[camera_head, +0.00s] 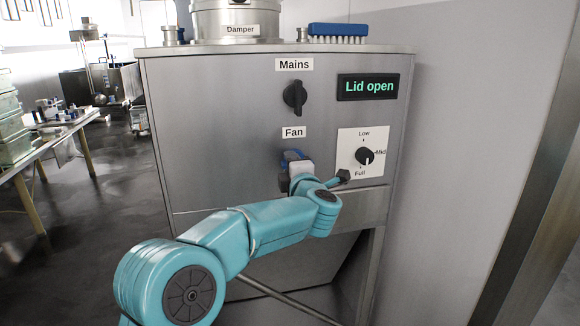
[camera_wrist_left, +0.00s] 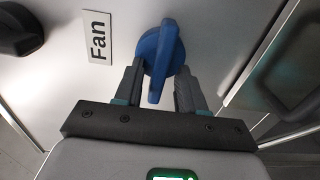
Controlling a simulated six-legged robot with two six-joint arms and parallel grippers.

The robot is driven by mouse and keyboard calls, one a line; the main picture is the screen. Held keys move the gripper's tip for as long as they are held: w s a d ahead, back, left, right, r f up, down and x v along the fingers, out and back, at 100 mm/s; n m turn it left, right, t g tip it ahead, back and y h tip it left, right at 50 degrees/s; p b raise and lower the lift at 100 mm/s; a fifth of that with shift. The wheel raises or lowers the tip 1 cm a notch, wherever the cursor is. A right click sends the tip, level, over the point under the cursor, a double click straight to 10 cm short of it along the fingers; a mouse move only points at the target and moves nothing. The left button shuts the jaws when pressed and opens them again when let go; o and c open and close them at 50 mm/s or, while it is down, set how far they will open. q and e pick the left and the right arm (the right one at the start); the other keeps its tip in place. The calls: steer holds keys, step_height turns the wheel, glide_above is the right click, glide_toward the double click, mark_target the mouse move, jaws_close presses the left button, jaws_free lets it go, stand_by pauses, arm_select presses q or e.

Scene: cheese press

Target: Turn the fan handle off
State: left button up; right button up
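The fan handle (camera_head: 293,155) is a blue rotary handle below the "Fan" label (camera_head: 293,132) on the steel panel; my gripper mostly hides it in the head view. In the left wrist view the blue handle (camera_wrist_left: 165,50) shows as a round base with a long raised bar, which runs roughly across the panel relative to the label. My left gripper (camera_wrist_left: 158,92) is at the handle, open, with one finger on each side of the bar. Gaps show between the fingers and the bar; contact with the round base cannot be told. My right gripper is not in view.
The black "Mains" knob (camera_head: 294,94) sits above the fan handle. A white dial plate (camera_head: 347,139) with a black knob is close on the right, near my wrist. A "Lid open" display (camera_head: 368,87) is higher. A blue brush (camera_head: 337,30) lies on top.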

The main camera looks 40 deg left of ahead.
arm_select(q)
steer(key=shift+a+r, duration=0.1)
steer(key=shift+s, duration=0.2)
steer(key=v, duration=1.6)
steer(key=shift+d+b, duration=0.2)
steer(key=shift+b, duration=0.15)
steer(key=shift+w, duration=0.1)
